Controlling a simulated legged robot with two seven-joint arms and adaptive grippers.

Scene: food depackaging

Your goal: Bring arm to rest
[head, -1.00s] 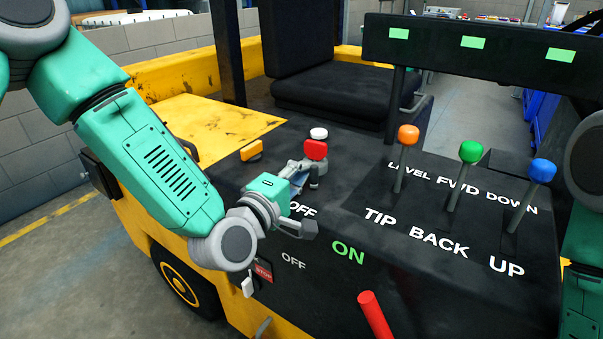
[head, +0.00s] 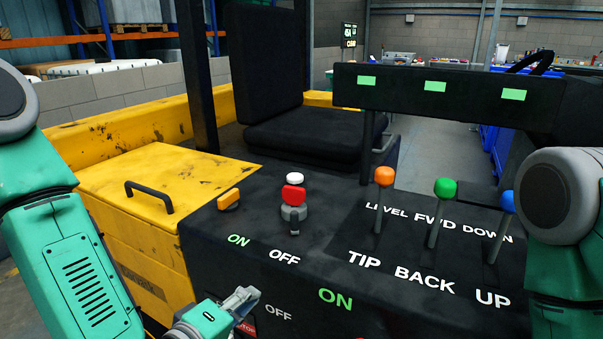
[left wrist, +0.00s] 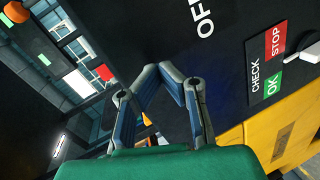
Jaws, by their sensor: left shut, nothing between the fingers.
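My left gripper (head: 243,300) is low in the head view, in front of the black control panel (head: 330,250). Its fingers are closed together with nothing between them. The left wrist view also shows the left gripper (left wrist: 167,72) with its fingertips close together, near the dark panel face. My left arm comes in from the left edge. My right arm shows at the right edge, but its gripper is out of view.
A red knob (head: 293,193) with a white knob (head: 295,178) behind it stands on the panel. Levers with orange (head: 384,175), green (head: 445,188) and blue (head: 508,202) knobs stand to the right. A check/stop switch (left wrist: 300,58) is beside the gripper in the wrist view.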

